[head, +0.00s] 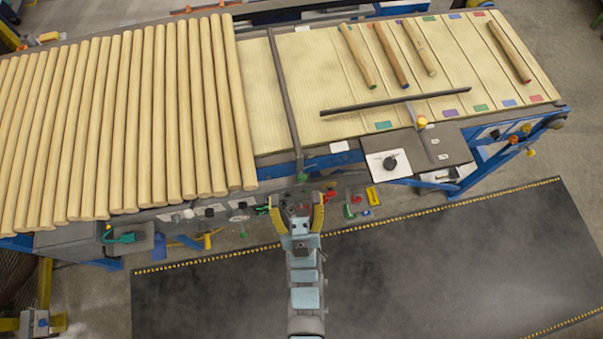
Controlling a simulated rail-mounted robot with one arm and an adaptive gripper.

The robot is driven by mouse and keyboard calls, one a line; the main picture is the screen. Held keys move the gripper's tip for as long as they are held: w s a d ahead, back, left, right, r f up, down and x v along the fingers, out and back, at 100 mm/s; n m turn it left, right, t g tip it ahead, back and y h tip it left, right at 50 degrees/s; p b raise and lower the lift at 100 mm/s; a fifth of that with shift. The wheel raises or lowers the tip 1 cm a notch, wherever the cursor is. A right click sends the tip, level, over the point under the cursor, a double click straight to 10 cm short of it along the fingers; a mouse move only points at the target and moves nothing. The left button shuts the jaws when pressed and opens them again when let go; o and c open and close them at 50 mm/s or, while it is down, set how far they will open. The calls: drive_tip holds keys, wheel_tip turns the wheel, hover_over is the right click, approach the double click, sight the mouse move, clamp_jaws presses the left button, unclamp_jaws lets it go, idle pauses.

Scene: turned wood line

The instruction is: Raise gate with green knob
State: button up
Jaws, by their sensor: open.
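A dark gate bar (285,95) lies across the pale belt, just right of the row of wooden rods. A small green knob (302,178) sits at its near end, at the front edge of the line. My gripper (298,203) is just below the knob in the picture, with its two yellow-sided fingers apart. It looks empty, and the knob shows beyond the fingertips. I cannot tell the height gap between the fingers and the knob.
Many pale rods (150,120) lie side by side at left. Several loose rods (508,52) rest at right. A second dark bar (395,102) is near a yellow knob (422,122). Small coloured controls (373,195) sit right of my gripper. A dark mat (440,265) covers the floor.

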drive_tip(key=w+a+f+n+g+y+b, duration=0.1)
drive_tip(key=w+f+n+g+y+b, duration=0.15)
drive_tip(key=f, duration=0.45)
drive_tip(key=w+a+f+n+g+y+b, duration=0.1)
drive_tip(key=f+n+g+y+b, duration=0.1)
drive_tip(key=f+g+b, duration=0.35)
drive_tip(key=m+g+h+b, duration=0.45)
drive_tip(key=h+b, duration=0.25)
drive_tip(key=b, duration=0.2)
approach(302, 180)
drive_tip(key=shift+n+g, duration=0.45)
drive_tip(key=shift+n, duration=0.05)
drive_tip(key=p+x, duration=0.1)
drive_tip(key=x, duration=0.9)
drive_tip(key=shift+w+r, duration=0.15)
drive_tip(key=shift+w, duration=0.25)
clamp_jaws()
